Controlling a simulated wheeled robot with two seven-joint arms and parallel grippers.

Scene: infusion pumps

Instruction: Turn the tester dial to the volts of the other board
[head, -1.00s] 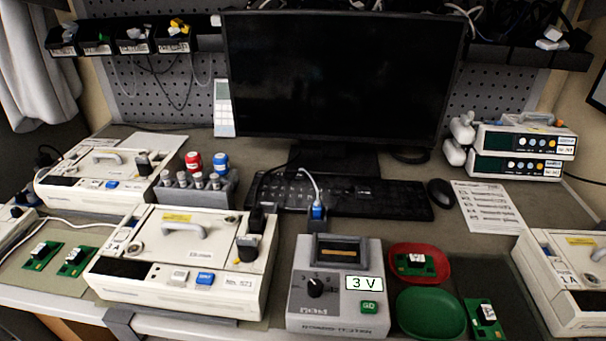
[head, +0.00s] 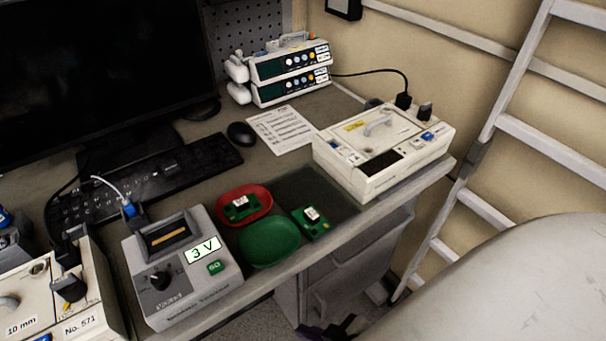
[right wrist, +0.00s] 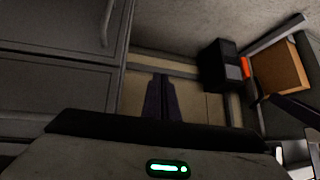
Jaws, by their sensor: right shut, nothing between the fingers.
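The grey tester (head: 187,302) stands near the table's front edge. Its black dial (head: 160,279) is at the left of its face and its display (head: 202,249) reads 3 V. Its slot holds no board. One green board (head: 241,207) lies in the red tray (head: 266,191). Another green board (head: 311,222) lies on the dark mat beside the green tray (head: 270,243), which is empty. The boards' labels are too small to read. My right gripper (head: 335,330) is low, below the table's front edge, shut and empty; its dark fingers (right wrist: 160,97) show together in the right wrist view.
A white pump (head: 370,150) stands at the table's right end, another (head: 30,297) left of the tester. A printed sheet (head: 281,129), mouse (head: 241,133), keyboard (head: 150,178) and stacked pumps (head: 290,75) are behind. Drawers (head: 350,265) lie below the table.

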